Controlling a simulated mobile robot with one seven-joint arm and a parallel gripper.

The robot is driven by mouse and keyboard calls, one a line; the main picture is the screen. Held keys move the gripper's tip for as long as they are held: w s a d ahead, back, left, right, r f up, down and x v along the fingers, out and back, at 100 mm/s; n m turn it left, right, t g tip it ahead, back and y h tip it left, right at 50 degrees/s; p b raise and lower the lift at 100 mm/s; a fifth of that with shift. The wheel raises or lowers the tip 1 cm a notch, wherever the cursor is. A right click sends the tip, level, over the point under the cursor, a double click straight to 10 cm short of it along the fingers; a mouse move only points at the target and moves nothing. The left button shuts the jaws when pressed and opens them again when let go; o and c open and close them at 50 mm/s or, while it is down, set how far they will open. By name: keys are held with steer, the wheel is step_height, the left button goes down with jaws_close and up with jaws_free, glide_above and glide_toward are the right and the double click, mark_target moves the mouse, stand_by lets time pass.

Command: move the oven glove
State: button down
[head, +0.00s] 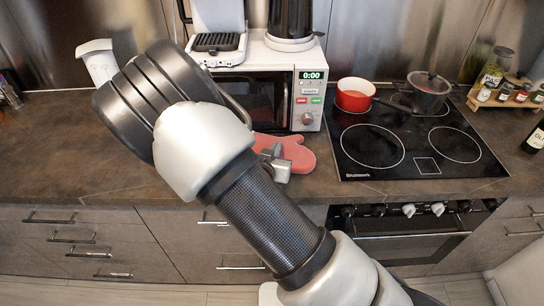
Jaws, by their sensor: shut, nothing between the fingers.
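The oven glove (299,153) is red and lies flat on the brown countertop, in front of the microwave and left of the hob. My arm crosses the picture and hides the glove's left part. My gripper (277,165) shows as a small grey shape over the glove's middle, largely hidden behind my arm. It is shut with nothing in it. I cannot tell whether it touches the glove.
The white microwave (308,92) stands behind the glove, with a waffle iron (216,44) and a black kettle (290,18) on top. A red pan (354,95) and a dark pot (430,88) stand on the black hob (400,150). The countertop (50,165) is clear at left.

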steer(key=shift+s+a+f+b, duration=0.1)
steer(key=shift+f+b, duration=0.35)
steer(key=shift+f, duration=0.05)
steer(key=shift+s, duration=0.1)
